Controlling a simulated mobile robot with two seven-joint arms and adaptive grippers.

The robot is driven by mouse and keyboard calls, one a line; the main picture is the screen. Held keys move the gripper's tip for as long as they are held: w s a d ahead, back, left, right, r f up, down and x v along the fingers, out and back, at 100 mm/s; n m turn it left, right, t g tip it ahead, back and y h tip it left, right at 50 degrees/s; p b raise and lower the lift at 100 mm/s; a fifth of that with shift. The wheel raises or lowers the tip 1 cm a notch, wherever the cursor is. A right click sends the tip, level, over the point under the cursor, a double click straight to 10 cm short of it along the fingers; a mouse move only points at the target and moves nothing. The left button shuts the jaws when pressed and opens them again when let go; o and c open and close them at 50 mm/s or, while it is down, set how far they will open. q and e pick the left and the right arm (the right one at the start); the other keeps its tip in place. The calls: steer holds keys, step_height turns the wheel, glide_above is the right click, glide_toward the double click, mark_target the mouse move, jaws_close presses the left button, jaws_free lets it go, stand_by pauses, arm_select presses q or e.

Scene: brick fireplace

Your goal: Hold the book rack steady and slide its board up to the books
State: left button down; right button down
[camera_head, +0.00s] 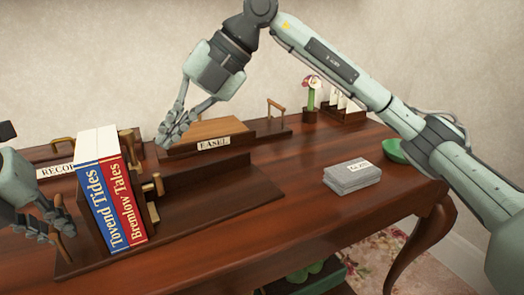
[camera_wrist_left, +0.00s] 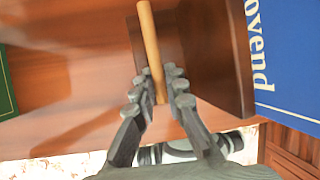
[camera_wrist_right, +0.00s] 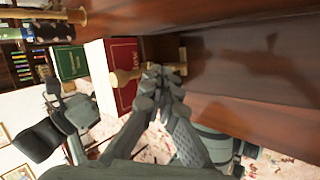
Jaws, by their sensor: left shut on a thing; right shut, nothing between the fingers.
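The dark wooden book rack (camera_head: 215,205) stands on the table. A blue book (camera_head: 112,215) and a red book (camera_head: 128,195) stand slightly tilted at its left end. The rack's board (camera_head: 150,213), with a light wooden handle (camera_head: 153,186), is right of the red book; I cannot tell whether they touch. My left gripper (camera_head: 62,225) is shut on the rack's left-end handle, a light rod (camera_wrist_left: 150,45) between its fingers in the left wrist view. My right gripper (camera_head: 168,142) is shut and empty above the rack; in the right wrist view its fingertips (camera_wrist_right: 160,78) partly cover the board's handle (camera_wrist_right: 125,77).
Behind the rack are a box labelled EASEL (camera_head: 213,143) and another labelled RECO (camera_head: 57,171), partly hidden. A grey stack of cards (camera_head: 352,177) and a green bowl (camera_head: 396,151) are to the right. The rack's right part is bare.

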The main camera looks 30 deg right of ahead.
steer(key=v, duration=0.7)
steer(key=shift+d+r, duration=0.25)
arm_select(q)
steer(key=c, duration=1.5)
jaws_free()
steer(key=shift+r, duration=0.1)
